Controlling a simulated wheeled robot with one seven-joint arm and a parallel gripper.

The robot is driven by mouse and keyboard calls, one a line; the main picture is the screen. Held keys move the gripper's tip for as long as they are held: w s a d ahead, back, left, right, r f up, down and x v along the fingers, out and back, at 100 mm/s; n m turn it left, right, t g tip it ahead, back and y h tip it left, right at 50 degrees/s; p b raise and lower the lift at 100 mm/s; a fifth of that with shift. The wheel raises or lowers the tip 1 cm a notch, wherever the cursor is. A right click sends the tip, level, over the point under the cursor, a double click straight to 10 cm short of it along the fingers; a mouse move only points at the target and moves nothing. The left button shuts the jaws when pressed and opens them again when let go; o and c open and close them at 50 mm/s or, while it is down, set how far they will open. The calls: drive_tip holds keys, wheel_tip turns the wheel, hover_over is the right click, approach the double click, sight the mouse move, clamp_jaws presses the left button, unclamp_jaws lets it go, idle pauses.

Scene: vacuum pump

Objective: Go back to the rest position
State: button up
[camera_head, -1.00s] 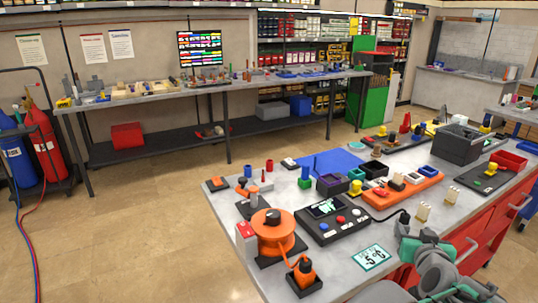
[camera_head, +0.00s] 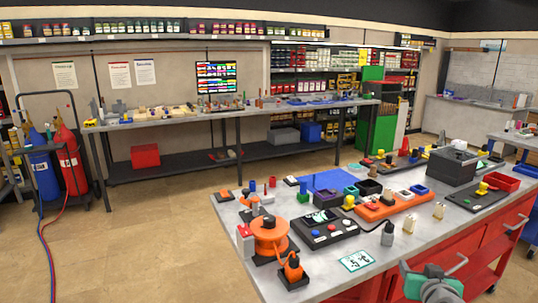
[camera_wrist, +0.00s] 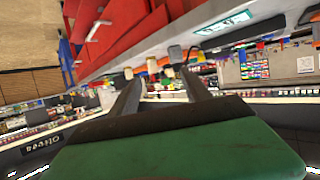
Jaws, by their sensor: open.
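My gripper (camera_wrist: 161,84) shows in the wrist view with its two dark fingers apart and nothing held between them. In the head view only a grey and green part of my arm (camera_head: 432,284) shows at the bottom right, in front of the red drawers; the fingers are out of sight there.
The workbench (camera_head: 330,268) holds an orange spool (camera_head: 269,234), a black panel with buttons (camera_head: 322,228), an orange tray (camera_head: 385,208) and a dark grey box (camera_head: 451,166). A long table (camera_head: 225,112) stands behind.

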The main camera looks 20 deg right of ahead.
drive_tip(key=w+a+f+n+g+y+p, duration=0.1)
drive_tip(key=w+a+n+y, duration=0.2)
drive_tip(key=a, duration=0.7)
drive_tip(key=w+a+f+n+g+y+p, duration=0.1)
drive_tip(key=w+a+g+y+p, duration=0.3)
drive_tip(key=a, duration=0.7)
drive_tip(key=s+a+n+g, duration=0.1)
drive_tip(key=s+a, duration=0.1)
drive_tip(key=a, duration=0.4)
drive_tip(key=s+a+n, duration=0.1)
drive_tip(key=s+a, duration=0.2)
drive_tip(key=a, duration=0.3)
drive_tip(key=s+a+n+g+y, duration=0.1)
drive_tip(key=s+a, duration=0.1)
drive_tip(key=a, duration=0.4)
drive_tip(key=shift+s+g, duration=0.25)
drive_tip(key=shift+g, duration=0.05)
drive_tip(key=shift+f, duration=0.1)
